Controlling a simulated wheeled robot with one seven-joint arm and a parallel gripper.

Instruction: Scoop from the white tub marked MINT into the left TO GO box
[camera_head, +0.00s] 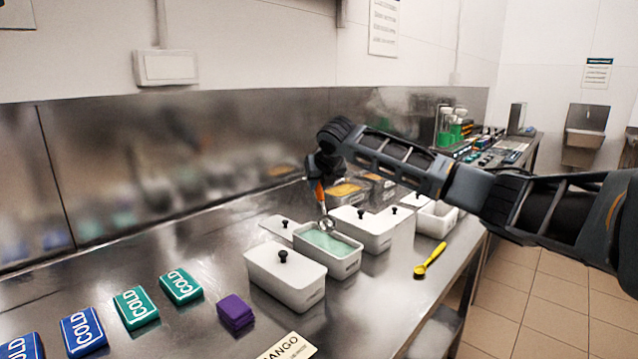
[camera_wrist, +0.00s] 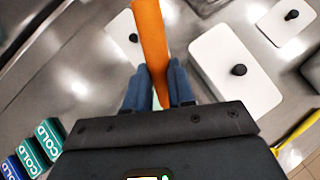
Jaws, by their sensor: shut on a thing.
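My gripper (camera_head: 322,176) is shut on the orange handle of a scoop (camera_head: 320,194). The handle also fills the top middle of the wrist view (camera_wrist: 152,40), between the fingers (camera_wrist: 155,88). The scoop's metal head hangs low at the back of an open white tub (camera_head: 342,268) with pale green contents; I cannot tell if it touches them. No MINT marking can be read on this tub. A loose white lid with a black knob (camera_head: 278,228) lies behind it. I cannot make out a TO GO box in either view.
Lidded white tubs stand in front (camera_head: 285,278) and behind (camera_head: 372,230) the open one. A yellow scoop (camera_head: 430,261) lies near the counter's right edge.

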